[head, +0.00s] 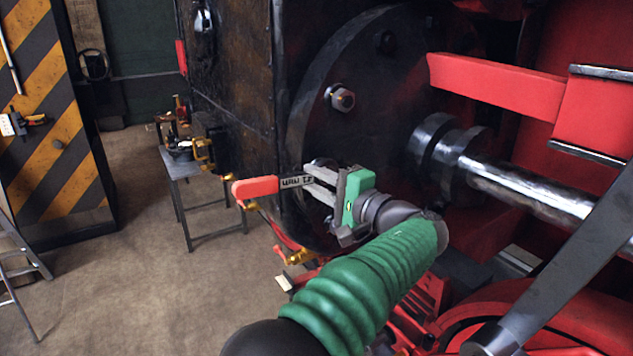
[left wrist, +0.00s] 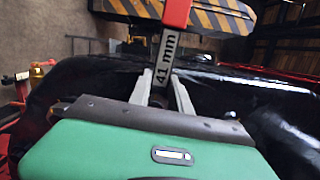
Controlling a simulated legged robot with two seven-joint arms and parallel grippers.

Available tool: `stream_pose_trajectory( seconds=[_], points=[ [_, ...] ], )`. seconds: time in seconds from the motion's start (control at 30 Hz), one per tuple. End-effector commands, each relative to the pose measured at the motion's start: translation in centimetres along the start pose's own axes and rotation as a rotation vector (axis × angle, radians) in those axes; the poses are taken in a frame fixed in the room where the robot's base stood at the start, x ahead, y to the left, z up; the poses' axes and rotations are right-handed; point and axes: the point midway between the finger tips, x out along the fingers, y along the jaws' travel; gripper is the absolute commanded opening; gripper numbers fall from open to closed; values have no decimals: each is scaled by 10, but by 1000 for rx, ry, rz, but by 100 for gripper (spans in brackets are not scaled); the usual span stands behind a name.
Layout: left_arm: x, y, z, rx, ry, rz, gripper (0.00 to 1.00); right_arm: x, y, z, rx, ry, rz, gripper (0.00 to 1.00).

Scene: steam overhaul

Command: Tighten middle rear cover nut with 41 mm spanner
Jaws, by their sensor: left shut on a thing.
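The 41 mm spanner (head: 256,188) has a red handle and a grey shank marked "41 mm"; its shank also shows in the left wrist view (left wrist: 165,58). My left gripper (head: 312,183), green and grey, is shut on the spanner's shank, close in front of the round black cover (head: 312,100). The handle points left, away from the cover. The spanner's jaw end is hidden by my gripper, so I cannot tell whether it sits on a nut. A cover nut (head: 341,98) shows above my gripper, and a dark one (head: 386,42) higher up. My right gripper is not in view.
A polished piston rod (head: 520,188) and red crosshead bars (head: 495,85) lie to the right of my arm. Red frame parts are below. A small table (head: 205,168) with tools stands back left, near a striped panel (head: 55,140).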

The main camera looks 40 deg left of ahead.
Motion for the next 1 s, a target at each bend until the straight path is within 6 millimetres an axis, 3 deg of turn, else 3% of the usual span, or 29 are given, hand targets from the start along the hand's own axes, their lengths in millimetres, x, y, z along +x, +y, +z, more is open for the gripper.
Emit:
stream_pose_trajectory(
  seconds=[0.13,0.47,1.0],
  points=[
    [1,1,1,-72,-2,2,0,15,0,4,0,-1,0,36],
    [-1,0,1,-87,-1,9,0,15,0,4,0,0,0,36],
    [-36,3,6,-84,0,12,0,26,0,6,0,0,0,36]
  ],
)
